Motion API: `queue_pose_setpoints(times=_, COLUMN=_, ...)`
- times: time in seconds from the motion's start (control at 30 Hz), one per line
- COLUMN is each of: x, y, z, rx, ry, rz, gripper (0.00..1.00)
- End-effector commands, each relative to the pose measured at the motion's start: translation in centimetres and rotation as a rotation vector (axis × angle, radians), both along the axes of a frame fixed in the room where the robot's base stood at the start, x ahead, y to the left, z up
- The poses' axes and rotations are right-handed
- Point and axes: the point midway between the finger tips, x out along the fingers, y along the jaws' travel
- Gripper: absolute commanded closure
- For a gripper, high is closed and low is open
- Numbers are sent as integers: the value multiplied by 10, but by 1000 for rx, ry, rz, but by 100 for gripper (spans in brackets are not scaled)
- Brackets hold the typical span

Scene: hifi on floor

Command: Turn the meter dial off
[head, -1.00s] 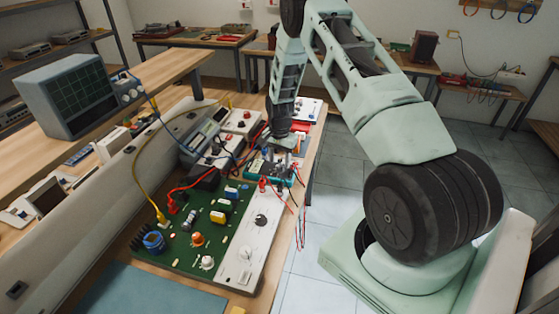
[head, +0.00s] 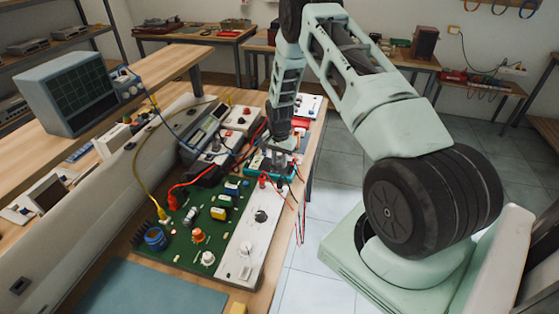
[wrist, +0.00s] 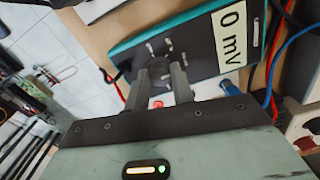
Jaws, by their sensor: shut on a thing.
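The meter is a teal-cased unit with a dark face, lying on the bench in the head view (head: 257,168). In the wrist view the meter (wrist: 203,57) has a pale display reading "0 mV". Its dark round dial (wrist: 160,64) sits between my fingertips, which partly hide it. White marks stand around the dial. My gripper (wrist: 161,72) is shut on the dial, with one finger on each side of it. In the head view my gripper (head: 277,150) reaches down over the meter and hides part of it.
A green circuit board (head: 182,238) with a white panel (head: 247,246) lies in front of the meter. Red and blue leads run close beside the gripper. A grey instrument (head: 205,130) stands to the left. Open floor (head: 335,180) lies right of the bench.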

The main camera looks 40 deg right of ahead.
Motion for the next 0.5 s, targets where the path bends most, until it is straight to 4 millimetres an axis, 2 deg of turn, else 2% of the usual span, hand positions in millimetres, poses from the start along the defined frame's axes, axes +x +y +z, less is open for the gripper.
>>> queue_pose_setpoints(times=0.27, x=0, y=0, z=-2, rx=0, ry=-1, rz=118, gripper=99)
queue_pose_setpoints(times=0.5, x=0, y=0, z=-3, rx=1, ry=-2, rz=322, gripper=99)
